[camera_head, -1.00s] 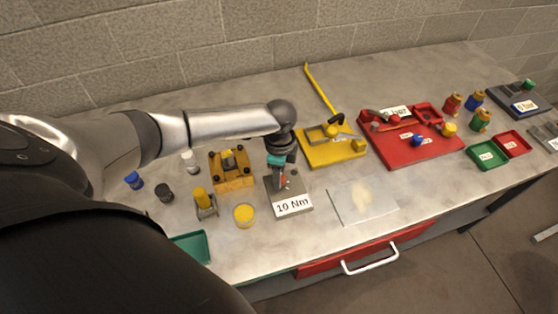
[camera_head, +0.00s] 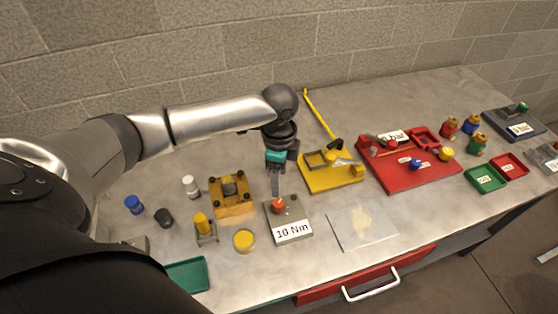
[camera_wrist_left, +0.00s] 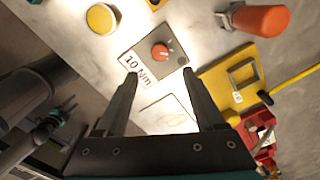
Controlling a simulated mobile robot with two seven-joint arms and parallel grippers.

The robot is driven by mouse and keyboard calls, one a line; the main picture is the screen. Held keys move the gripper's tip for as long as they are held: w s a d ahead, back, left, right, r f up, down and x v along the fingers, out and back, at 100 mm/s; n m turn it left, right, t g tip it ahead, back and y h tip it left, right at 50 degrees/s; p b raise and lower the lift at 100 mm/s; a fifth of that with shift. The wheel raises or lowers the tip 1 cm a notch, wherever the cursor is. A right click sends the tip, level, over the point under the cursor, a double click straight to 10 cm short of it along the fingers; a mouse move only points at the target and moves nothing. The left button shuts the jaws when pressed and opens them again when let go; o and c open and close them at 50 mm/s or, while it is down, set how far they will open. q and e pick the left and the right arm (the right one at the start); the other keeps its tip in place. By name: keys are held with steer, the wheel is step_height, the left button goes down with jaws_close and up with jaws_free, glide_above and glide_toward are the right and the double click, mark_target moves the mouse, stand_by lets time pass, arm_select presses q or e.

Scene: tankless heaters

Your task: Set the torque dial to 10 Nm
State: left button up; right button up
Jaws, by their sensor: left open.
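The torque dial is a small orange-red knob (camera_head: 278,205) on a grey plate (camera_head: 299,213) whose white label reads "10 Nm" (camera_head: 292,232). In the left wrist view the knob (camera_wrist_left: 160,51) shows a pale pointer mark, and the label (camera_wrist_left: 137,74) lies beside it. I cannot tell what value the mark points at. My left gripper (camera_head: 276,194) hangs above the knob, fingers down. In the left wrist view its two fingers (camera_wrist_left: 160,78) are apart and empty, with the knob beyond the tips, not between them. My right gripper is not in view.
A yellow fixture (camera_head: 343,183) and a red board (camera_head: 421,178) stand to the right. A wooden block (camera_head: 236,209), a yellow-topped holder (camera_head: 204,229) and a yellow disc (camera_head: 243,240) stand left. A clear sheet (camera_head: 362,228) lies right of the plate.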

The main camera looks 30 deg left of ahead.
arm_select(q)
step_height(320, 180, up, 5)
steer(key=shift+f, duration=0.1)
stand_by(0.7)
